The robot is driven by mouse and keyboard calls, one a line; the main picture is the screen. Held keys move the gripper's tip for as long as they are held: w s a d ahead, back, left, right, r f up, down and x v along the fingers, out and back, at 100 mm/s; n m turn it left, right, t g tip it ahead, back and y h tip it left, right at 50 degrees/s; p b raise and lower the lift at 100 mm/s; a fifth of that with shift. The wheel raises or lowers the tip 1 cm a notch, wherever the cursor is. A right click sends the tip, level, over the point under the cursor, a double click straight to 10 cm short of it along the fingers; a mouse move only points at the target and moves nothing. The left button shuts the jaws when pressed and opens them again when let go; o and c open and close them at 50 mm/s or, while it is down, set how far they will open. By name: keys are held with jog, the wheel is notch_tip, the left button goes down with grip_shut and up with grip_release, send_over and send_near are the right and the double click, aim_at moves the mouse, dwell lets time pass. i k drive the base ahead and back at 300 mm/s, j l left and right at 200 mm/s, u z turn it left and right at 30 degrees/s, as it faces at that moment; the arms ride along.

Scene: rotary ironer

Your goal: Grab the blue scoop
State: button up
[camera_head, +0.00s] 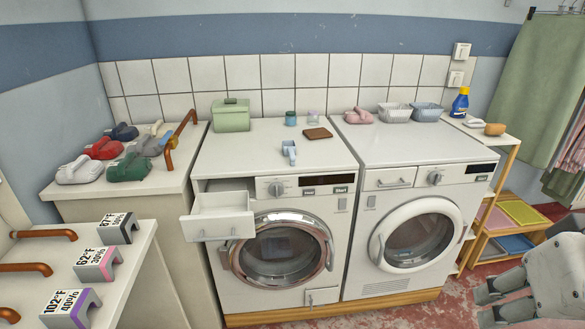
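The blue scoop (289,150) is a small pale-blue piece. It sits on top of the left washing machine (235,160), near the front edge and above the control panel. My gripper (484,304) is at the lower right, low in front of the right machine and far from the scoop. Its two fingers are apart with nothing between them, so it looks open and empty.
A detergent drawer (220,212) stands pulled out below the scoop, to its left. The right machine (405,150) has a mostly clear top.

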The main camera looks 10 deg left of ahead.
aim_at(290, 151)
jog(key=i+j, duration=0.2)
jog(key=i, duration=0.2)
jog(key=i+j, duration=0.2)
jog(key=i, duration=0.25)
jog(key=i+j+u, duration=0.1)
jog(key=u, duration=1.5)
jog(key=i+l, duration=0.05)
